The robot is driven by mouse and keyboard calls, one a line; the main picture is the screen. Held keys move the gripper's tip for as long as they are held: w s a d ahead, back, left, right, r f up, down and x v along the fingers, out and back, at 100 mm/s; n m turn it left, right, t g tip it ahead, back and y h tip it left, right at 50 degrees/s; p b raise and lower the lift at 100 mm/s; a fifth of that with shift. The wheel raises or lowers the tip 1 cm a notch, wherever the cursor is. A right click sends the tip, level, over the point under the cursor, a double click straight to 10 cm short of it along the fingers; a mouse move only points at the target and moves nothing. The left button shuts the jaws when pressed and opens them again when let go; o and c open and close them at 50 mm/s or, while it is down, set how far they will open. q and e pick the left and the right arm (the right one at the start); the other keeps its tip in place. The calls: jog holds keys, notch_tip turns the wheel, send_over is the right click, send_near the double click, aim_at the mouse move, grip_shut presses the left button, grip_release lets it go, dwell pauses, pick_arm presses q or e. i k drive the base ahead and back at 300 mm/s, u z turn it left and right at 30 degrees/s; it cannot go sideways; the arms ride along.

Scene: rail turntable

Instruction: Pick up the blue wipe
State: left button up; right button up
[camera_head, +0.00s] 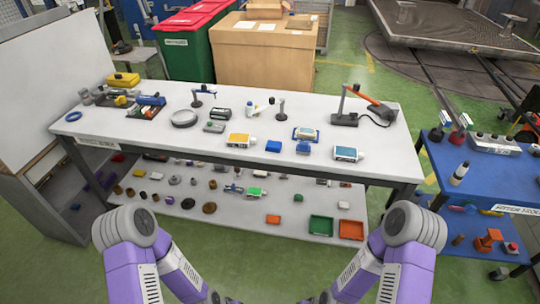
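A small bright blue folded piece (273,146), which looks like the blue wipe, lies flat on the white tabletop near its front edge, right of centre. A darker blue small block (303,148) lies to its right. My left gripper (228,300) and my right gripper (314,300) show only as dark slivers at the bottom edge, low in front of the table and well away from the blue piece. Their fingers are cut off, so I cannot see whether they are open or shut.
The white table (110,135) holds yellow-and-white packs (240,140), a blue-and-white pack (347,154), a round grey dish (185,118) and an orange-armed stand (365,97). A lower shelf (240,219) carries small parts and bins. A blue table (480,180) stands at right.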

aim_at(274, 146)
jog(key=u, duration=0.6)
jog(key=i, duration=0.55)
jog(key=u, duration=0.55)
jog(key=i, duration=0.7)
jog(key=z, duration=0.5)
